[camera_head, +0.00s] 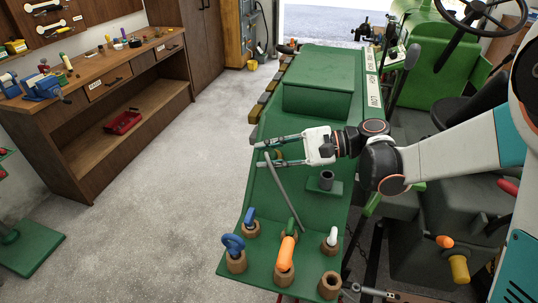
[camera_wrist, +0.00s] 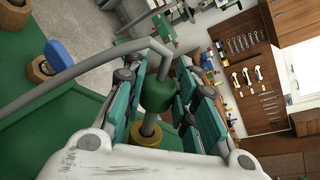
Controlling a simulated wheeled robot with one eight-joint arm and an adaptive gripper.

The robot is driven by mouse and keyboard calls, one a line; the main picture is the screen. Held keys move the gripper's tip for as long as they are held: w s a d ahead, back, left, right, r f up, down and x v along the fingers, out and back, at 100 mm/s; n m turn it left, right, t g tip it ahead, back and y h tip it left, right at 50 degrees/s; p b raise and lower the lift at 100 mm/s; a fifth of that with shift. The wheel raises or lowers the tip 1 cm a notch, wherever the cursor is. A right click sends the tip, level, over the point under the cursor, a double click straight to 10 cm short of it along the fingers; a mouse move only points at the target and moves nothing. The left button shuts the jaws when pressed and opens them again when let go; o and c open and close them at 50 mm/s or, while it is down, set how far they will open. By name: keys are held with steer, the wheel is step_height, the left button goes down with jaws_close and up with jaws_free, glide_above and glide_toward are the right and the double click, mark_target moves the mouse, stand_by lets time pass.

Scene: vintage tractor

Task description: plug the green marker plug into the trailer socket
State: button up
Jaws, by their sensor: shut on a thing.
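In the wrist view, a green plug body (camera_wrist: 157,95) lies between the two fingers. A grey shaft (camera_wrist: 150,122) and a brass-brown ring show below it. In the head view the held plug is mostly hidden by the fingers. A long grey rod or cable (camera_head: 282,192) runs from the gripper down to the front of the deck.
At the deck's front, brown collars hold blue (camera_head: 233,243), orange (camera_head: 287,254) and white (camera_head: 332,237) pieces. One collar (camera_head: 330,285) looks empty. A raised green box (camera_head: 318,98) lies behind my gripper.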

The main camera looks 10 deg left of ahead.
steer(key=shift+w+d+f+b, duration=0.1)
steer(key=shift+w+f+b, duration=0.65)
steer(key=shift+w+f, duration=0.2)
steer(key=o, duration=1.1)
steer(key=shift+o, duration=0.2)
steer(key=shift+d+r, duration=0.1)
steer(key=v, duration=1.1)
steer(key=shift+d, duration=0.35)
steer(key=shift+r, duration=0.1)
